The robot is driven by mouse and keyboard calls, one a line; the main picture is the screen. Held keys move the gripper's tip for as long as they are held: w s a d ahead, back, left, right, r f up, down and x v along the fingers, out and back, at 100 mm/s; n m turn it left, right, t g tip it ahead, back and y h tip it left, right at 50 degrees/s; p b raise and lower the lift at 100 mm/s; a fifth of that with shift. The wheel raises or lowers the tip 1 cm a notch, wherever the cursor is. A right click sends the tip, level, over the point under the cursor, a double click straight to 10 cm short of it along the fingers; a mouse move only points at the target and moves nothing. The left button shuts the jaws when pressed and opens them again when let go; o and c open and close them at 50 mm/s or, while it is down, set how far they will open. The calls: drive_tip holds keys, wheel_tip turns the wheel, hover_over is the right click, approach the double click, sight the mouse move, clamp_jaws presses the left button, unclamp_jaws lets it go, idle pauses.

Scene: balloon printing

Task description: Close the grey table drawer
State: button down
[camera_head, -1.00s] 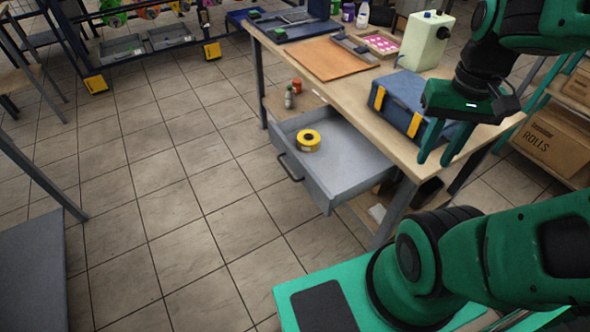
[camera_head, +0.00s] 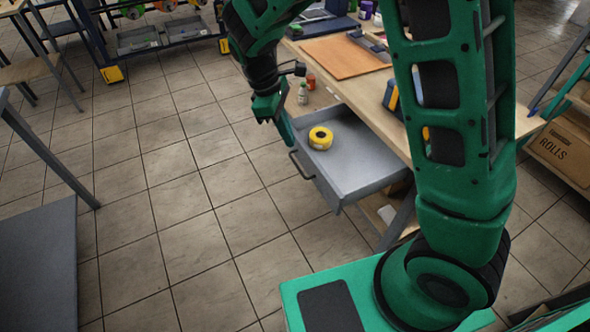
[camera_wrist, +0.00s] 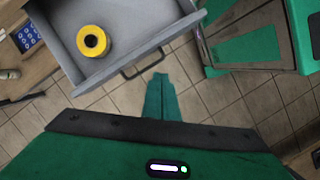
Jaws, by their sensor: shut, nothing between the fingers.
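The grey table drawer (camera_head: 362,160) is pulled out from under the wooden table (camera_head: 345,88). Its dark bar handle (camera_head: 301,165) is on the front panel. A yellow roll of tape (camera_head: 320,138) lies inside the drawer. My gripper (camera_head: 287,138) is at the far end of the drawer front, fingers pointing down. In the wrist view, my gripper's fingers (camera_wrist: 157,82) are together and empty, just outside the drawer front near the handle (camera_wrist: 143,64). The drawer (camera_wrist: 140,28) and tape roll (camera_wrist: 93,41) show there too. I cannot tell whether the fingers touch the drawer.
Two small bottles (camera_head: 303,94) stand on the lower shelf behind the drawer. An orange board (camera_head: 342,57) lies on the tabletop. A box marked ROLLS (camera_head: 556,148) is at the right. The tiled floor (camera_head: 190,190) in front of the drawer is clear.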

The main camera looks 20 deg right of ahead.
drive_tip(key=a+f+n, duration=0.2)
drive_tip(key=a+f, duration=0.1)
drive_tip(key=a, duration=0.2)
drive_tip(key=s+d+f, duration=0.1)
drive_tip(key=d+f, duration=0.6)
drive_tip(key=f, duration=0.3)
drive_tip(key=shift+s, duration=0.4)
